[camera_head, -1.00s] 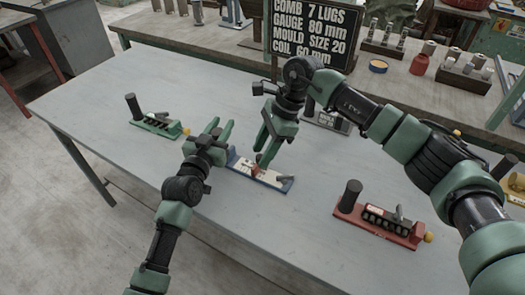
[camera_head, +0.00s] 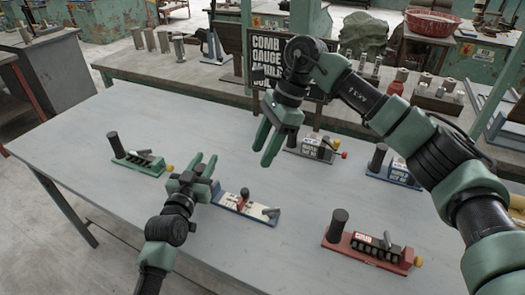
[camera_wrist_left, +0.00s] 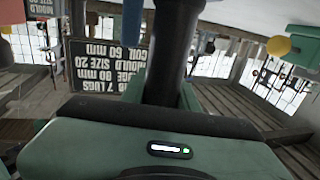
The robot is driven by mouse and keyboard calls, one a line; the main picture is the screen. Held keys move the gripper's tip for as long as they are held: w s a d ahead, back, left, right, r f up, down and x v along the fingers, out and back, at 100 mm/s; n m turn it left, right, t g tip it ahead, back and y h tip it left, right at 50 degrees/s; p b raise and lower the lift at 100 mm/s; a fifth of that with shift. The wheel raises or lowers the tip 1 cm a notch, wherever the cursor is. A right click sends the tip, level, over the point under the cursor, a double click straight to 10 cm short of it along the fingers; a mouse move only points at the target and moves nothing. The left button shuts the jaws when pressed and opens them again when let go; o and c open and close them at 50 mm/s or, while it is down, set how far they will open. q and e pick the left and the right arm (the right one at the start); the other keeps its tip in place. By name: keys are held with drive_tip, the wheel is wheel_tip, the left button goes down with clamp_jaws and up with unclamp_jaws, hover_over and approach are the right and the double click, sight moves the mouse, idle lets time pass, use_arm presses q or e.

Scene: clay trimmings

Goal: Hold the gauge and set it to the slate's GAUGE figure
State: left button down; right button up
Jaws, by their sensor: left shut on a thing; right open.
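The gauge (camera_head: 230,201) is a white bar with blue edges, lying on the grey table. It has a red slider (camera_head: 243,197) near its middle and a grey lever at its right end. Its scale is too small to read. My left gripper (camera_head: 203,168) is shut on a dark upright post (camera_wrist_left: 175,50) at the gauge's left end; the fingers mostly hide it in the head view. My right gripper (camera_head: 268,142) is open and empty, raised behind the gauge and apart from it. The slate (camera_head: 263,62) is partly behind my right arm; in the wrist view (camera_wrist_left: 108,72), upside down, it reads GAUGE 80 MM.
A green device (camera_head: 138,162) lies left, a red one (camera_head: 365,250) at the front right, a grey one (camera_head: 313,148) and a blue one (camera_head: 393,172) behind. The rear bench (camera_head: 190,80) holds several small items. The table's front left is clear.

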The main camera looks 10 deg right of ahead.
use_arm(q)
drive_tip(key=c, duration=1)
unclamp_jaws()
